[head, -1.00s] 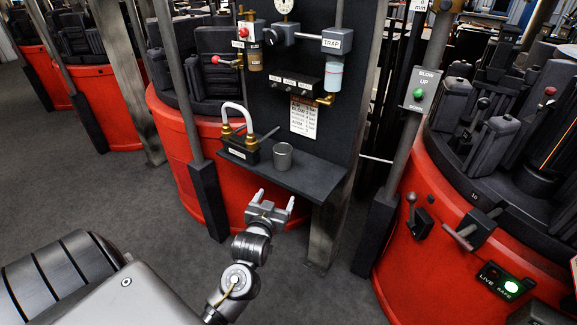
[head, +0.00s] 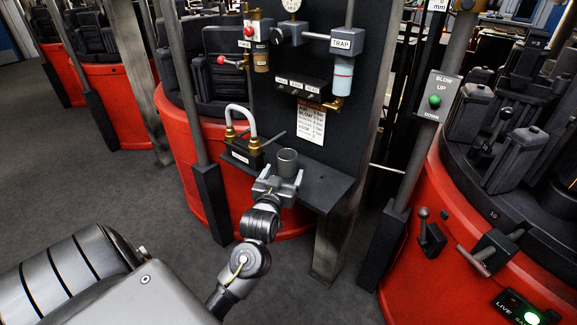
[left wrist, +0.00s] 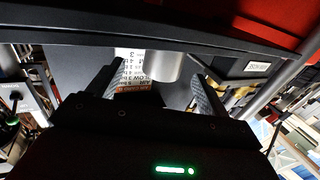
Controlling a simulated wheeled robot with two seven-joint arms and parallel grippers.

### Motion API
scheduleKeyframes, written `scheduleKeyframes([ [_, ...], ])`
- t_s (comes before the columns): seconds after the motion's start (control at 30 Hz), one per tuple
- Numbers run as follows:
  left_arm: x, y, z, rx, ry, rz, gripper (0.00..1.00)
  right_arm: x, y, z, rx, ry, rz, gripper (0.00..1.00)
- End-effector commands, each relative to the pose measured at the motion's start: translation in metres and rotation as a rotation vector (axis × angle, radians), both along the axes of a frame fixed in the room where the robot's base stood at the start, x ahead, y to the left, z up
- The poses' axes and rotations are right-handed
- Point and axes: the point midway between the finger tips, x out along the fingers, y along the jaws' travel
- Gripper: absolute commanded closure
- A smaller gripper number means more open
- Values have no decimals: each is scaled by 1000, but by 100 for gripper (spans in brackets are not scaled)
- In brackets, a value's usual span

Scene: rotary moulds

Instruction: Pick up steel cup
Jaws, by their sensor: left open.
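The steel cup (head: 287,160) stands upright on the small dark shelf (head: 325,187) under the panel, right of the black valve block. My left gripper (head: 282,176) is open at the shelf's front edge, with its fingertips close to the cup's near side. In the left wrist view the cup (left wrist: 164,66) shows as a pale grey cylinder ahead, in the gap between the two open fingers of the left gripper (left wrist: 158,82). Whether the fingertips reach around the cup is hard to tell. My right gripper is not in view.
The black valve block (head: 247,155) with a pale looped pipe stands just left of the cup. The dark upright panel (head: 315,70) rises behind it. A steel post (head: 334,235) stands below the shelf's right end. Red moulds stand on both sides.

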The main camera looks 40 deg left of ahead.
Motion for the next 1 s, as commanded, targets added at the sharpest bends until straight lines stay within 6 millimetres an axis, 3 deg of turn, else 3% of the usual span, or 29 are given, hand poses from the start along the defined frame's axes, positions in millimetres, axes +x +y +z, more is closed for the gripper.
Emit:
scheduleKeyframes([
  [0.1,13,5,0,0,1,-1,21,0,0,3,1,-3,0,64],
  [0.37,21,8,1,0,0,-3,21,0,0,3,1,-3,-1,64],
  [0.7,59,31,4,0,1,-4,21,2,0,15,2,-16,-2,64],
  [1.0,62,33,4,-1,1,-5,23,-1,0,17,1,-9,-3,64],
])
